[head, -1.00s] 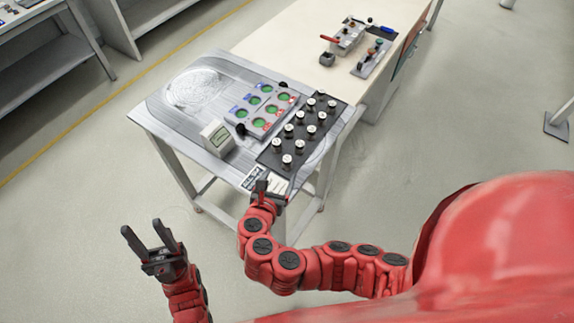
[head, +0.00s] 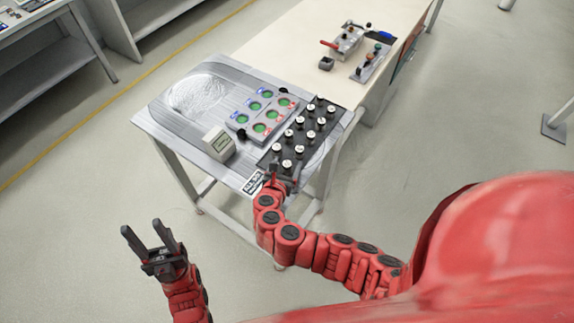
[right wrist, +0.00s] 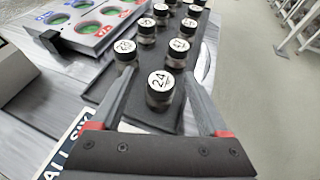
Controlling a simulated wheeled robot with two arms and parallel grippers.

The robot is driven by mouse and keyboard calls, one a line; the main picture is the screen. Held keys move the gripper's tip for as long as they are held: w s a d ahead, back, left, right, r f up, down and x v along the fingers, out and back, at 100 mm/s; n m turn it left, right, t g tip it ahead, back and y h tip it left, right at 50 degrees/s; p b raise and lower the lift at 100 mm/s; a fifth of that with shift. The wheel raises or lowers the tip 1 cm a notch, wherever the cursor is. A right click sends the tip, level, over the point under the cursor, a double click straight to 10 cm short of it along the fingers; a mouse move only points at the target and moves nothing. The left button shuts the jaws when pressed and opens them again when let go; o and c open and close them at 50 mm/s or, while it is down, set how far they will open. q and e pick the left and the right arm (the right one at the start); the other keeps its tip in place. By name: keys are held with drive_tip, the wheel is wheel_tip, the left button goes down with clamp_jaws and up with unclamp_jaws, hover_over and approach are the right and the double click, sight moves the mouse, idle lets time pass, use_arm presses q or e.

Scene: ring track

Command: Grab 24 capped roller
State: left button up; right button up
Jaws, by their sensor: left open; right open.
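The roller marked 24 (right wrist: 160,88) has a white top with black digits and a dark rim; it stands upright at the near end of a black tray (right wrist: 148,119). In the right wrist view it is between the two fingers of my right gripper (right wrist: 161,100), which is open and not closed on it. Several similar capped rollers stand in rows behind it, such as one at its upper left (right wrist: 125,50). In the head view my right gripper (head: 281,181) is at the tray's near end. My left gripper (head: 151,235) is open and empty, out over the floor.
A panel with green round recesses (head: 263,115) lies left of the tray on the metal table (head: 165,122). A small pale box-shaped device (head: 218,143) stands near it. A bench (head: 290,50) behind holds lever fixtures (head: 371,61). Floor is clear at left.

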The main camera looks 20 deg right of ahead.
clamp_jaws()
idle(0.3)
drive_tip(key=shift+r, duration=0.1)
